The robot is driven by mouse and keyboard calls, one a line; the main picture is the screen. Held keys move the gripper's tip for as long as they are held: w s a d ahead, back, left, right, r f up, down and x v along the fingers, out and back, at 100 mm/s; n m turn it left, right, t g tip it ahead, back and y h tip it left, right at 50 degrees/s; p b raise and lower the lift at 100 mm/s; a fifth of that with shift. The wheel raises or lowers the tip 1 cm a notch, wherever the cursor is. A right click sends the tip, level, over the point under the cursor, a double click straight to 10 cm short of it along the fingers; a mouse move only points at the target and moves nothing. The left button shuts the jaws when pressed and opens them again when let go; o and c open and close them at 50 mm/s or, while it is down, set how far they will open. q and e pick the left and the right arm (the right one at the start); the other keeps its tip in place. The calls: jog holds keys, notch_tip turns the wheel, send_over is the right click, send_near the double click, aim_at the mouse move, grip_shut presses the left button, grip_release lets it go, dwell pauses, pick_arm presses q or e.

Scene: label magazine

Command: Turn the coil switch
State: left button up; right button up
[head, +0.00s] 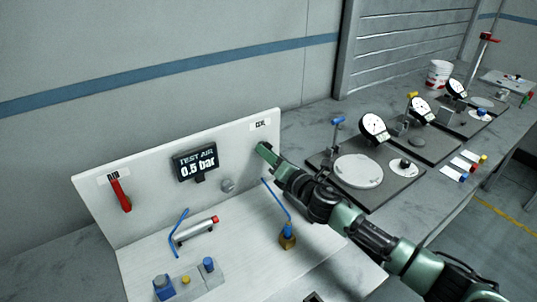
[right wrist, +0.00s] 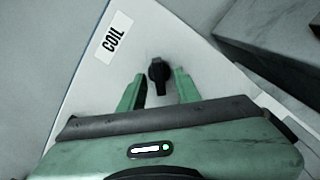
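The coil switch (right wrist: 158,72) is a small black knob on the white upright panel, under a label (right wrist: 114,38) reading COIL in the right wrist view. In the head view the label (head: 260,125) is at the panel's upper right, and my gripper hides the switch. My right gripper (right wrist: 159,80) is open, with one green finger on each side of the knob and a visible gap to each. I cannot tell how deep the fingers reach around it. In the head view my right gripper (head: 264,150) is at the panel just below the label. My left gripper is not in view.
The panel (head: 150,208) carries a red lever (head: 120,195) and a display (head: 195,163) reading TEST AIR 0.5 bar. A cylinder (head: 196,231) and blue tubes lie on the white base in front. Several dial gauges (head: 374,128) stand on the bench to the right.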

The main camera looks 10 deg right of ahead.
grip_shut()
jog(key=shift+m, duration=0.4)
jog(key=shift+a+r+m+p, duration=0.1)
jog(key=shift+m+p, duration=1.2)
jog(key=shift+m, duration=2.8)
grip_release()
